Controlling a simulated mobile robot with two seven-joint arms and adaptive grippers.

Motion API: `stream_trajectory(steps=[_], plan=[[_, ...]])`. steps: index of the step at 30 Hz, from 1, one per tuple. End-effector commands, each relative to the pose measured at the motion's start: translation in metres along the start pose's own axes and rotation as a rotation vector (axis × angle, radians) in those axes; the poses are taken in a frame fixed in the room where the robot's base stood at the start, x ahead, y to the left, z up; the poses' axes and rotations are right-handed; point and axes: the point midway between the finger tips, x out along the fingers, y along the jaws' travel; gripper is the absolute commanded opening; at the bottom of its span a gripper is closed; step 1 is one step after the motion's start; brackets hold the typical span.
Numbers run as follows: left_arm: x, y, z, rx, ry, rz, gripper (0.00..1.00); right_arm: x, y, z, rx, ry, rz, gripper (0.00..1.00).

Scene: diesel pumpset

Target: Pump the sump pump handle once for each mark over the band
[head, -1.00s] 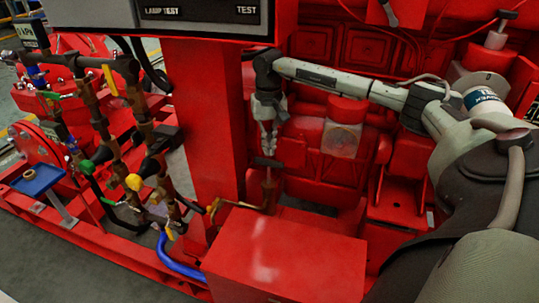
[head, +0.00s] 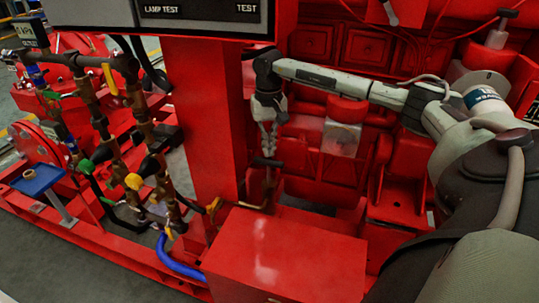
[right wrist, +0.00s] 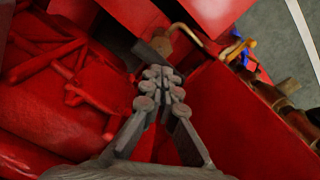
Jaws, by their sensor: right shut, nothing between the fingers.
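The sump pump handle (head: 267,163) is a dark crossbar on an upright rod, behind the red box in the head view. Its dark bar (right wrist: 150,52) shows just beyond my fingertips in the right wrist view. My right gripper (head: 267,150) points down, directly above the bar. Its fingers are together with nothing between them, and their tips (right wrist: 160,74) are at or very close to the bar; I cannot tell whether they touch. My left gripper is not in view. I cannot make out a band or marks.
A red box (head: 285,255) stands in front of the handle, and a red column (head: 198,120) to its left. Brass valve piping (head: 150,165) and a blue hose (head: 178,262) lie further left. A pale, clear-looking part (head: 341,140) sits on the red engine to the right.

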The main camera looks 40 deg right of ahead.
Motion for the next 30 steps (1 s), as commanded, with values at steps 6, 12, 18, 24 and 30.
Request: stream_trajectory(steps=[6,12,18,24,30], plan=[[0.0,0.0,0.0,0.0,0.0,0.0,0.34,0.0,0.0,0.0,0.0,0.0,0.0,0.0],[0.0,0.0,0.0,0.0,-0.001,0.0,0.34,0.0,0.0,0.0,0.0,0.0,0.0,0.0],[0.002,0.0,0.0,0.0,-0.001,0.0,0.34,0.003,0.0,0.0,0.0,0.0,0.0,0.0],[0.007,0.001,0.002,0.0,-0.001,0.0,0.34,0.011,0.0,0.0,0.0,-0.001,0.001,0.0],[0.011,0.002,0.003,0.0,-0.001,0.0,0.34,0.019,0.0,0.0,0.0,-0.001,0.001,0.0]])
